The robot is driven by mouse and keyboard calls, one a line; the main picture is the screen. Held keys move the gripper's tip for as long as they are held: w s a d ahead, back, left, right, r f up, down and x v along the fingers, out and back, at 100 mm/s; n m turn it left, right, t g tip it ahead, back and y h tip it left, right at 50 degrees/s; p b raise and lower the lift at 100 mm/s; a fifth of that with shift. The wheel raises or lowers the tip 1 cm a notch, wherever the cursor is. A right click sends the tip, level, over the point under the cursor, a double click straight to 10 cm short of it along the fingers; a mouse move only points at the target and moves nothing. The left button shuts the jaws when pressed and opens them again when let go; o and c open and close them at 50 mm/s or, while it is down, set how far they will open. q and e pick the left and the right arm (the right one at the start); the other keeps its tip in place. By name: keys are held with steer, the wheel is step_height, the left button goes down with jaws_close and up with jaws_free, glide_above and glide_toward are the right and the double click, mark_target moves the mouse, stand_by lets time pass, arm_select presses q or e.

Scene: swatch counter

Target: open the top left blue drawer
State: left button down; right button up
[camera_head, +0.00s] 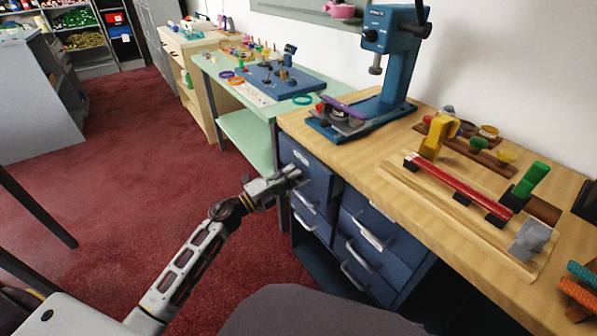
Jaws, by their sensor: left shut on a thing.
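The blue drawer unit stands under the wooden-topped bench, with drawers in a left and a right column. The top left blue drawer (312,164) is at the bench's near left corner. It seems to stand slightly proud of the drawers below, but I cannot tell how far. My left gripper (291,179) comes in from the left and is shut at this drawer's front, on its handle. The fingers hide most of that handle. My right gripper is not in view.
Lower left drawers (309,204) and right-column drawers (370,230) have light bar handles. The wooden bench top (405,208) carries a blue press (392,62) and a red-barred tool (455,182). A green table (243,128) adjoins on the left. Red carpet (130,185) is open in front.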

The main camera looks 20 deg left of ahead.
arm_select(q)
steer(key=r+p+v, duration=0.1)
steer(key=v, duration=0.9)
steer(key=r+p+v, duration=0.2)
steer(key=v, duration=0.7)
steer(key=shift+s+a+r+p, duration=0.15)
steer(key=shift+s+a+p, duration=0.15)
steer(key=shift+s+a, duration=0.25)
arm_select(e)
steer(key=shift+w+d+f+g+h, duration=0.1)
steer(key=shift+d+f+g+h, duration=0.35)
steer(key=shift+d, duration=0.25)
arm_select(q)
steer(key=shift+d, duration=0.15)
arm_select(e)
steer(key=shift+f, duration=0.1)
arm_select(q)
steer(key=c, duration=1.5)
jaws_free()
steer(key=shift+c, duration=0.2)
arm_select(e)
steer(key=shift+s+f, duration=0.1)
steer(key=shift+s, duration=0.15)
arm_select(q)
steer(key=shift+s, duration=0.15)
steer(key=v, duration=1.1)
steer(key=shift+s+a, duration=0.3)
steer(key=shift+s+a, duration=0.1)
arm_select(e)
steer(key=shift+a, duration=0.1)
